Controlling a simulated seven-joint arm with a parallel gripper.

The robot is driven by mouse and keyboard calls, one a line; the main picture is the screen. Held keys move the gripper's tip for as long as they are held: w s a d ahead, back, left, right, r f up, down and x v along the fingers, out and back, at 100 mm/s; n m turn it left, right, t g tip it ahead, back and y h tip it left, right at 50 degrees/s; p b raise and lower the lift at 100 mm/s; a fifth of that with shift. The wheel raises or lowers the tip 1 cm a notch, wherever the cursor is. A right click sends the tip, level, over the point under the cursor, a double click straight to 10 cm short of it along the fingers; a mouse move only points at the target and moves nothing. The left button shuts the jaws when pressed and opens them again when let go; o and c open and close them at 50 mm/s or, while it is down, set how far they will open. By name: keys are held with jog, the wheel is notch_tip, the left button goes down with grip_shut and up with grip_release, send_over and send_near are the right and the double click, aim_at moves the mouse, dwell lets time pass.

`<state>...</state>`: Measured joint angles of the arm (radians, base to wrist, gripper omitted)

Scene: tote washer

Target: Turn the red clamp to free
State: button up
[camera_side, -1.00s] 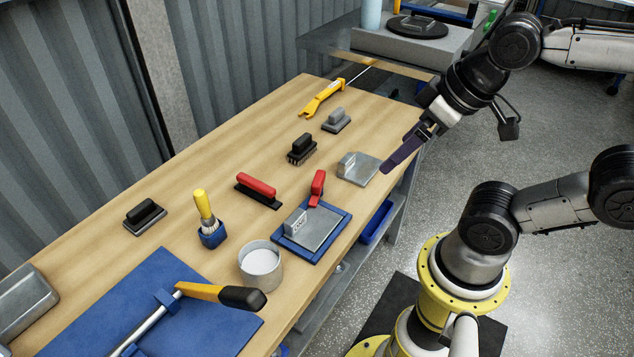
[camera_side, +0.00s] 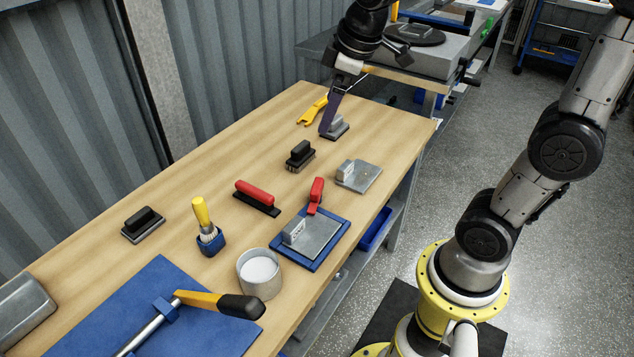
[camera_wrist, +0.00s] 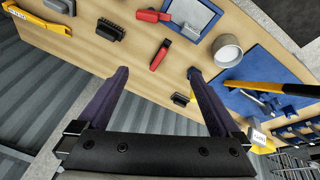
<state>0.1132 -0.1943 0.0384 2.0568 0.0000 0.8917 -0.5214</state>
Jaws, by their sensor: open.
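The red clamp (camera_side: 316,193) is a red lever standing at the back edge of a blue-framed grey plate (camera_side: 318,240) on the bench. In the wrist view the red clamp (camera_wrist: 150,16) shows at the top, beside the plate (camera_wrist: 196,14). My gripper (camera_side: 327,130) is at the far end of the bench, in front of or over a grey block brush, well away from the clamp. In the wrist view my gripper (camera_wrist: 158,74) has its two dark fingers wide apart with nothing between them. The clamp's pivot is too small to make out.
A red-handled brush (camera_side: 257,193), a black brush (camera_side: 300,154), a grey plate with a block (camera_side: 362,175) and a white-filled pot (camera_side: 259,272) stand around the clamp. A yellow tool (camera_side: 312,111) lies at the back. A corrugated wall (camera_side: 60,130) borders the bench.

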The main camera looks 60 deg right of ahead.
jog(key=w+d+f+g, duration=0.2)
jog(key=w+d+f, duration=0.2)
jog(key=w+f, duration=0.3)
jog(key=g, duration=0.2)
send_near(317, 184)
jog(key=shift+m, duration=0.3)
notch_tip(317, 184, down, 9)
jog(key=shift+d+f, duration=0.1)
jog(key=shift+f, duration=0.05)
jog(key=shift+c, duration=0.2)
grip_shut()
